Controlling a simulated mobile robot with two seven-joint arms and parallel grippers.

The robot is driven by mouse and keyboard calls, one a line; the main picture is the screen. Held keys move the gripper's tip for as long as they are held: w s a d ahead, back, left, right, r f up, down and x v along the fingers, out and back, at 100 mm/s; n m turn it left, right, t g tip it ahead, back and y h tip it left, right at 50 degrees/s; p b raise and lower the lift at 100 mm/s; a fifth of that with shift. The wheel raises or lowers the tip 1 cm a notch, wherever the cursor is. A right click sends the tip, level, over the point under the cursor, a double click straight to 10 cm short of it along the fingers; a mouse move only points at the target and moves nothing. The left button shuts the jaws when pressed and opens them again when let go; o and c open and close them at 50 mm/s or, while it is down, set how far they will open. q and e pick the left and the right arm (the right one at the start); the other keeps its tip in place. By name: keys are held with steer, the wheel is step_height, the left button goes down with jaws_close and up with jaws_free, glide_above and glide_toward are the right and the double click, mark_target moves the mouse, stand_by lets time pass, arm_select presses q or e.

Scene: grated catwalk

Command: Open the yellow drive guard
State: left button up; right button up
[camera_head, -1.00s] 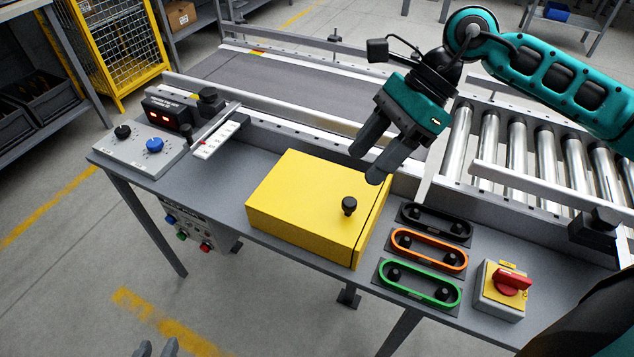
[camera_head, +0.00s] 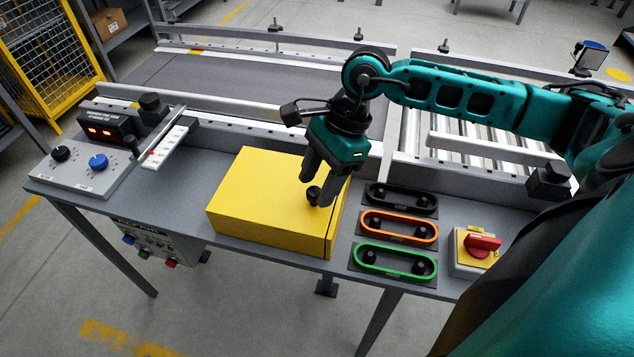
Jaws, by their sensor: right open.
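The yellow drive guard (camera_head: 260,204) is a closed box on the grey bench. A black knob (camera_head: 313,195) stands on its lid near the right end. My right gripper (camera_head: 318,188) points down over the lid with its dark fingers open around or just beside the knob. The near finger partly covers the knob, and I cannot tell whether the fingers touch it. My left gripper does not show in the view.
Black, orange and green belt loops (camera_head: 397,262) lie right of the guard. A red rotary switch (camera_head: 480,246) stands at the bench's right. A control box with knobs (camera_head: 82,167) is at the left. A conveyor (camera_head: 270,90) runs behind.

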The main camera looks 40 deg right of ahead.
steer(key=shift+a+f, duration=0.2)
steer(key=shift+f, duration=0.3)
jaws_close()
stand_by(0.3)
